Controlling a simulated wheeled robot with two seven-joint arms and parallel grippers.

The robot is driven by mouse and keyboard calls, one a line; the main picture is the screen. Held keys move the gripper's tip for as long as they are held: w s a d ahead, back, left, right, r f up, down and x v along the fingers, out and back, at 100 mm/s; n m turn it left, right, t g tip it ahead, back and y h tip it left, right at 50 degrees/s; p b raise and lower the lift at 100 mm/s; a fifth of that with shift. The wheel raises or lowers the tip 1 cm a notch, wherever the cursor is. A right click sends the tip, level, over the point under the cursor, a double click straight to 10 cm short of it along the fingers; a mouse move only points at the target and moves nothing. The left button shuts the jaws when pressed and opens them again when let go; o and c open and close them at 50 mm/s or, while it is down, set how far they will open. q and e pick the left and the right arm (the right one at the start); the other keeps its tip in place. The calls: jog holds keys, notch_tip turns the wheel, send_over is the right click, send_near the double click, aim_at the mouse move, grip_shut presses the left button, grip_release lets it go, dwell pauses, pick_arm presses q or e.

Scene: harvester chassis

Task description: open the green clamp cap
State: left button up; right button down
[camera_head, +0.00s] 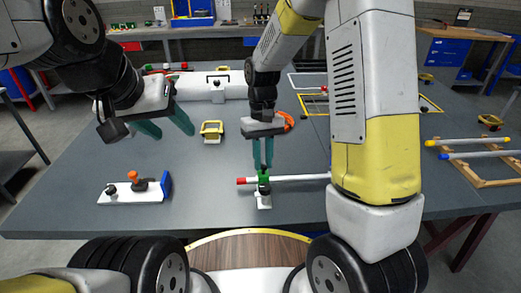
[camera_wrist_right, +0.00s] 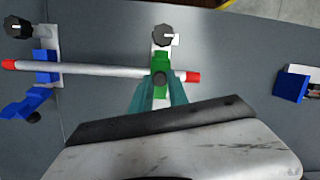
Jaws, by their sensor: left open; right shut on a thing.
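The green clamp cap (camera_wrist_right: 159,91) lies across a white rod with red ends (camera_wrist_right: 105,71) on a small white base (camera_head: 264,201). A dark knob (camera_wrist_right: 160,78) shows on the green part. My right gripper (camera_head: 262,166) reaches down from above, its teal fingers shut on the cap; the fingers also flank it in the right wrist view (camera_wrist_right: 160,88). The fingers and cap hide part of the rod. The cap appears to lie over the rod. My left gripper (camera_head: 166,124) is open and empty, above the table to the left.
A blue clamp (camera_wrist_right: 45,70) sits at the rod's other end. A white block with an orange knob and blue end (camera_head: 135,188) lies at the left front. A yellow-framed piece (camera_head: 212,131) stands behind. The table (camera_head: 205,165) is bare between them.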

aim_at(263, 171)
jog(key=shift+w+r+g, duration=0.25)
jog(key=shift+w+g, duration=0.55)
jog(key=shift+g, duration=0.3)
jog(key=shift+w+r+g, duration=0.2)
jog(key=shift+w+g, duration=0.6)
jog(key=shift+g, duration=0.3)
